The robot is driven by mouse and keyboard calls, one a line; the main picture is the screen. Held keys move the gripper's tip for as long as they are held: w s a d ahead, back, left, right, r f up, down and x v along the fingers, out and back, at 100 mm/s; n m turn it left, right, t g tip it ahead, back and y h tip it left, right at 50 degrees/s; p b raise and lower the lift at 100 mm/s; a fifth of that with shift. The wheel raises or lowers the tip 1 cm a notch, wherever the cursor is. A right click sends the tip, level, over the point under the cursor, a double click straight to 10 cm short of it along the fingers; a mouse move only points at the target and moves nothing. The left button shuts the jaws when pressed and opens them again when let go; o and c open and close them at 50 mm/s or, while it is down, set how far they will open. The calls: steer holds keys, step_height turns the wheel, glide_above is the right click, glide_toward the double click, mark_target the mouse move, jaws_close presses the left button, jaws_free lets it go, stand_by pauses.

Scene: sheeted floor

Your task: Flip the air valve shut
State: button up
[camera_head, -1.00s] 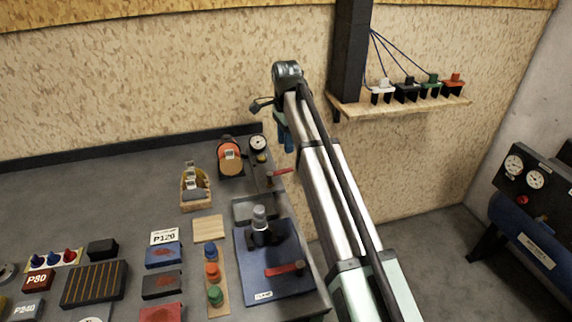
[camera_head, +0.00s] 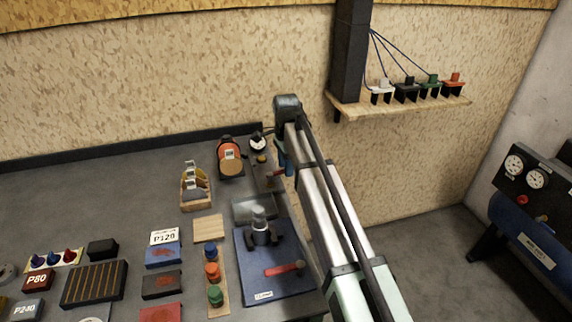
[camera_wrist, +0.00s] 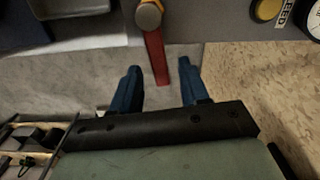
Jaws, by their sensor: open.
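The air valve's red lever (camera_wrist: 156,58) shows in the wrist view, running from a round brass-coloured pivot (camera_wrist: 148,15) toward me. In the head view the lever (camera_head: 276,179) sits at the back right edge of the bench, partly behind my gripper. My gripper (camera_wrist: 160,80) is open and empty, with blue fingers. In the wrist view the lever's free end lies between the fingertips, one on each side with gaps. I cannot tell whether the fingers are level with it. In the head view my gripper (camera_head: 284,160) is at the valve.
A dial gauge (camera_head: 258,143) and a yellow button (camera_wrist: 268,9) are close to the valve. A blue clamp plate (camera_head: 260,290) with another red handle (camera_head: 285,269) lies nearer. A grey tray (camera_wrist: 80,36) is left of the lever. Open floor lies beyond the bench edge.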

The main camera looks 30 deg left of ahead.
jaws_close()
stand_by(0.5)
steer(key=shift+s+d+m, duration=0.3)
steer(key=shift+m, duration=0.5)
jaws_free()
steer(key=shift+r, duration=0.1)
step_height(320, 180, up, 14)
stand_by(0.4)
steer(key=shift+f, duration=0.2)
